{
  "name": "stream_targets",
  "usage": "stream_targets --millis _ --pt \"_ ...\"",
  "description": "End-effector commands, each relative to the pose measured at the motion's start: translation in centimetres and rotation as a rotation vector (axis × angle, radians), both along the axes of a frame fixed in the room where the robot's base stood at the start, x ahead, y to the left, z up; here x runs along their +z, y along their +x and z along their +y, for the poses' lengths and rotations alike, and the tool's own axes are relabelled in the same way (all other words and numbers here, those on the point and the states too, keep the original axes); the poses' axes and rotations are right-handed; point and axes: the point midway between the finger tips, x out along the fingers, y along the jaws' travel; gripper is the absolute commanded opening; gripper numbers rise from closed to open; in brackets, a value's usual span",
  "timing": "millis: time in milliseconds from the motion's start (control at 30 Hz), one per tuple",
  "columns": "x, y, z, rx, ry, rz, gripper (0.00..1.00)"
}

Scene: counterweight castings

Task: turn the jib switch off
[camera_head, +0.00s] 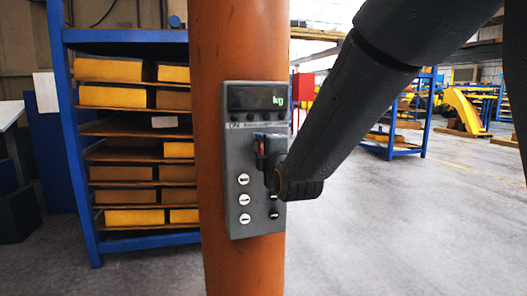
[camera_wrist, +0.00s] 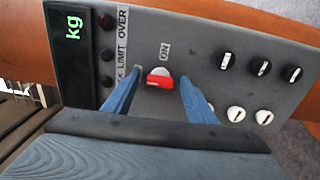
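The grey control panel (camera_head: 235,215) is fixed to an orange column and also fills much of the wrist view (camera_wrist: 215,75). The red jib switch (camera_wrist: 160,78) sits below an "ON" label in the wrist view. My gripper (camera_wrist: 160,74) is open, with one blue finger on each side of the red switch. Gaps show between the fingers and the switch; I cannot tell whether the fingertips touch the panel. In the head view my gripper (camera_head: 268,150) is in front of the panel and hides most of the switch.
The panel's display (camera_head: 257,97) shows a green "kg". Several black knobs (camera_wrist: 262,67) and white knobs (camera_wrist: 236,113) lie near the switch. The orange column (camera_head: 240,40) stands before a blue rack (camera_head: 75,150) of castings. Open floor (camera_head: 400,240) lies to the right.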

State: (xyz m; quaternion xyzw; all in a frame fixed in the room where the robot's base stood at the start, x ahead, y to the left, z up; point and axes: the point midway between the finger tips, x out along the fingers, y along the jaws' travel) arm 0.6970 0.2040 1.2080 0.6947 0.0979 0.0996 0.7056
Motion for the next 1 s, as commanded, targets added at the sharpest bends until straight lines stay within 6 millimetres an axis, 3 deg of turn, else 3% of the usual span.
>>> stream_targets --millis 267,700,1000 --pt "0.0 -0.9 -0.2 0.0 0.0 0.0 0.52" --pt "0.0 -6.4 -1.9 0.0 0.0 -0.001 0.52" --pt "0.0 -7.4 -2.2 0.0 0.0 0.0 0.52"
